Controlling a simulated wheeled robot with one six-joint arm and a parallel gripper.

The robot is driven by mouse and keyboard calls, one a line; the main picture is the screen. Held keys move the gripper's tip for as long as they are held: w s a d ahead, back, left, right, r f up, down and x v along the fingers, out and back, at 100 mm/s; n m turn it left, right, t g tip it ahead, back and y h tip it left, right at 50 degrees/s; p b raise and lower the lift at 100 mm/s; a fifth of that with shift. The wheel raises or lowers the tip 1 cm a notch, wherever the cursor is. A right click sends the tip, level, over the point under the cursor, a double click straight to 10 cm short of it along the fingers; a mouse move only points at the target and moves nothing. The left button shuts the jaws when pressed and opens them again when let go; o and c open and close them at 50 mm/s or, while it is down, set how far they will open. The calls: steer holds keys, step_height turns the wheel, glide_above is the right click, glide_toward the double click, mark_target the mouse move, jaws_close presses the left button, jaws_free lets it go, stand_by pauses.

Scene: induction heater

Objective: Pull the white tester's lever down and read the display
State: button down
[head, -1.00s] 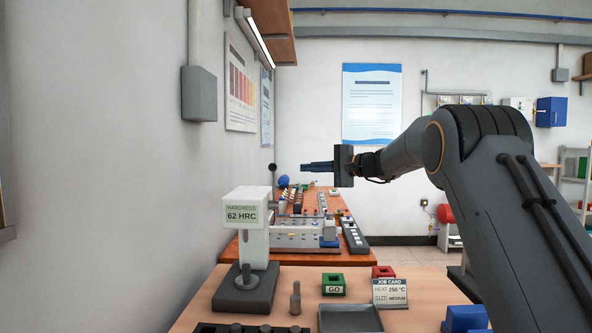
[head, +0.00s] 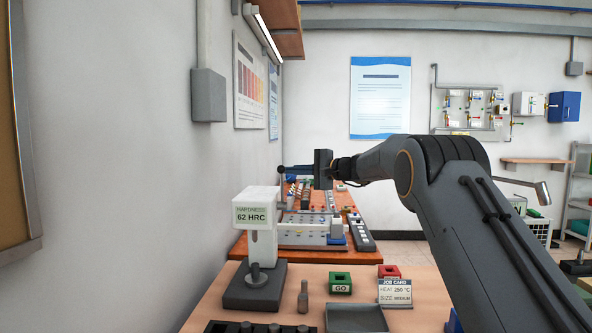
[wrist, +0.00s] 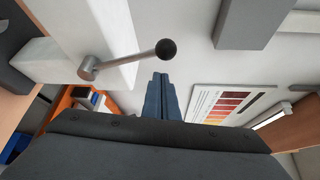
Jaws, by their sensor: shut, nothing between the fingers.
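The white tester (head: 258,212) stands on a dark base at the left of the near bench, its display (head: 251,215) reading 62 HRC. In the wrist view its white body (wrist: 50,62) fills the upper left. Its lever (wrist: 125,58), a metal rod with a black ball knob (wrist: 166,49), sticks out from it. My gripper (head: 285,169) is level above the tester, pointing left, fingers together and empty. In the wrist view the fingertips (wrist: 160,76) lie close to the knob; I cannot tell whether they touch. In the head view the knob overlaps the fingertips.
A green GO block (head: 340,283), a red block (head: 388,271), a job card (head: 395,291) and a grey tray (head: 357,318) are on the near bench. A wall-mounted grey box (head: 208,95) and the left wall are close by.

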steer(key=shift+s+a+r+p, duration=0.15)
steer(key=shift+s+p, duration=0.1)
steer(key=shift+s, duration=0.3)
steer(key=shift+s+a+r+p, duration=0.1)
steer(key=shift+s+p, duration=0.1)
steer(key=shift+s, duration=0.35)
